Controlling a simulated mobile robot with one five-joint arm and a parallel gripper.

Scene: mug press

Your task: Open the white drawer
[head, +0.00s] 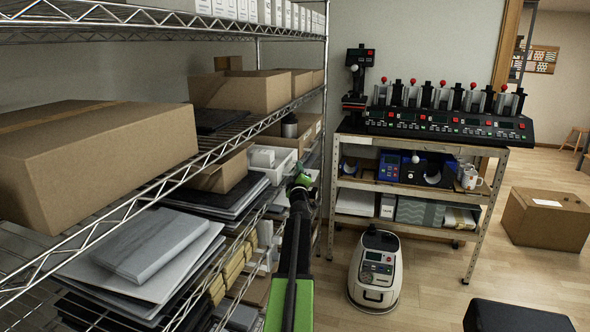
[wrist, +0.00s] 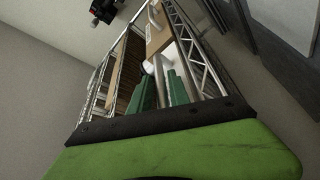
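A white, drawer-like bin (head: 276,168) sits on the middle level of the wire shelf, among stacked items. My arm reaches up from the bottom of the head view, and my gripper (head: 302,181) is at the bin's right front, partly covering what lies behind it. I cannot tell whether it touches the bin. In the wrist view, the two green fingers of my gripper (wrist: 164,92) stand a little apart, with a narrow pale strip showing between them. A white surface (wrist: 152,66), perhaps the bin, shows beyond the fingertips. No handle can be made out.
Cardboard boxes (head: 98,150) and dark trays crowd the wire shelf (head: 150,187) on the left. A metal workbench (head: 410,187) with mug presses stands at the back. A white floor machine (head: 376,270) stands right of my arm.

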